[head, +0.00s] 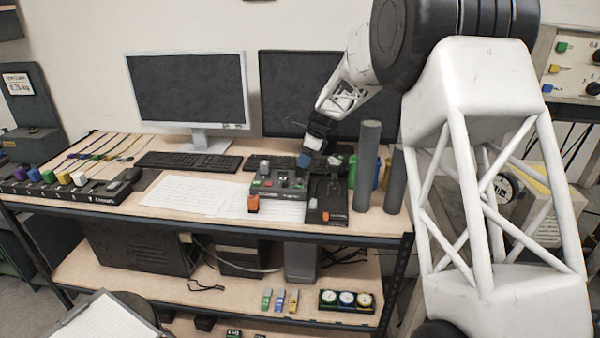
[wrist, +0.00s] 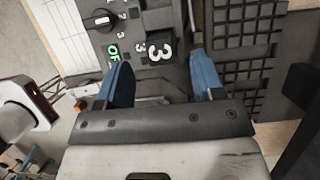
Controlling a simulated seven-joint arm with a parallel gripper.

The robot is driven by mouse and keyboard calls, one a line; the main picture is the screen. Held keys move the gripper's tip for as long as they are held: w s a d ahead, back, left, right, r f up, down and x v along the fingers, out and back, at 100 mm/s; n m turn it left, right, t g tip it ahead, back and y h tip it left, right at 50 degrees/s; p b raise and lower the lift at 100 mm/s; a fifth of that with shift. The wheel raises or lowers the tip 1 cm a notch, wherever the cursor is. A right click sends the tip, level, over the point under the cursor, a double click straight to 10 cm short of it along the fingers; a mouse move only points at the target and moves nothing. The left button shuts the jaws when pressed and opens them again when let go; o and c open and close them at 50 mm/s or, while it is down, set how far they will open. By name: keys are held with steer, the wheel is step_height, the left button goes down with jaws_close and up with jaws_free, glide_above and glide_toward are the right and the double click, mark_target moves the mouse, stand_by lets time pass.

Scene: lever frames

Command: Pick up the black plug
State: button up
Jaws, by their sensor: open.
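My gripper (head: 305,158) is above the dark control box (head: 283,184) on the bench, in front of the right monitor. In the wrist view my gripper (wrist: 163,82) has its two blue fingers wide apart with nothing held between them. Beneath them is a dark panel with white number marks. A dark plug-like piece (head: 130,175) is at the right end of the black strip (head: 85,196) at the far left of the bench, beyond a white one. I cannot tell for certain that it is the black plug. My gripper is far to its right.
A keyboard (head: 189,161) and white paper sheets (head: 185,193) lie between the strip and the control box. Grey cylinders (head: 367,158) stand right of the box. Two monitors, the left one (head: 188,88) and the right one (head: 290,90), stand behind.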

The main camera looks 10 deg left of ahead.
steer(key=shift+x, duration=1.9)
steer(key=shift+a, duration=0.1)
steer(key=c, duration=1)
steer(key=shift+r, duration=0.15)
steer(key=shift+r, duration=1.4)
steer(key=shift+s+r, duration=0.15)
steer(key=shift+r, duration=0.15)
steer(key=s+d, duration=0.1)
steer(key=s, duration=0.4)
steer(key=s+d+r, duration=0.1)
steer(key=s+d, duration=0.1)
steer(key=s, duration=0.3)
steer(key=s+d, duration=0.2)
steer(key=s, duration=0.3)
steer(key=shift+r, duration=0.2)
